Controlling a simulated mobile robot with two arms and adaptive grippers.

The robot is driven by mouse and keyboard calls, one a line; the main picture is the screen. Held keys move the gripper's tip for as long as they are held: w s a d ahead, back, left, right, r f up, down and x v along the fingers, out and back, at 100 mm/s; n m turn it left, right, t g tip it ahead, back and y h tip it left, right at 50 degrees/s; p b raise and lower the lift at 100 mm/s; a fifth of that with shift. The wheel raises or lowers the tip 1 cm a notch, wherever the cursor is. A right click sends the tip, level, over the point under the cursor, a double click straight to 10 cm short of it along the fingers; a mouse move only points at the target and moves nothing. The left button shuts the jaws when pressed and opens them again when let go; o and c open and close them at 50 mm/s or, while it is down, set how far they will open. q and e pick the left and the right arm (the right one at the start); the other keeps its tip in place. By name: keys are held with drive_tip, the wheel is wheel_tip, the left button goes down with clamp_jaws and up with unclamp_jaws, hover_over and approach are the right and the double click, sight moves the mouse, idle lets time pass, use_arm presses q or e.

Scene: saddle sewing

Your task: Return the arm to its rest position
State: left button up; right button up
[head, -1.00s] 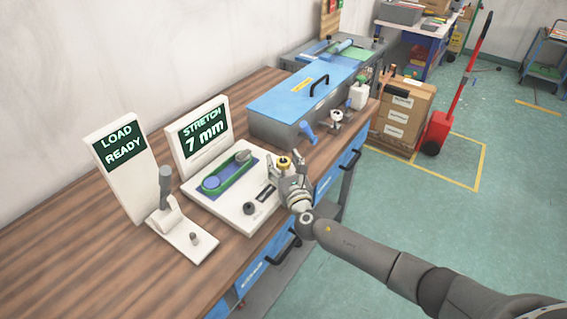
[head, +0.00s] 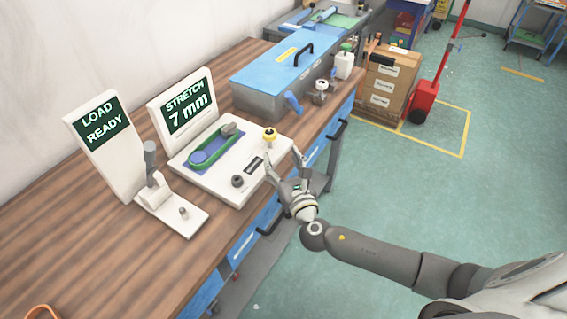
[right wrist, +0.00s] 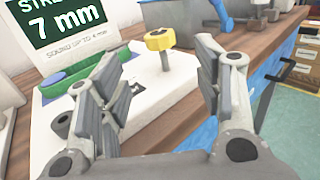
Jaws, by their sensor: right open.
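My right gripper (head: 286,164) is open and empty. It is at the front edge of the workbench, beside the white stretch fixture (head: 216,182). In the right wrist view its two fingers (right wrist: 157,95) stand wide apart with nothing between them. A yellow knob (head: 269,135) on a post stands at the fixture's right corner, apart from the fingers; it also shows in the right wrist view (right wrist: 160,40). A green belt loop (head: 213,149) lies on the fixture, under a sign (head: 187,104) reading "STRETCH 7 mm". My left gripper is not in view.
A lever stand (head: 152,180) with a "LOAD READY" sign (head: 100,128) stands to the left on the wooden bench (head: 110,245). A blue-lidded toolbox (head: 290,75) is behind the fixture. Cardboard boxes (head: 388,85) and a red hand truck (head: 425,100) stand on the floor. The floor (head: 400,185) at right is open.

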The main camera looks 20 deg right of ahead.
drive_tip(key=shift+s, duration=0.5)
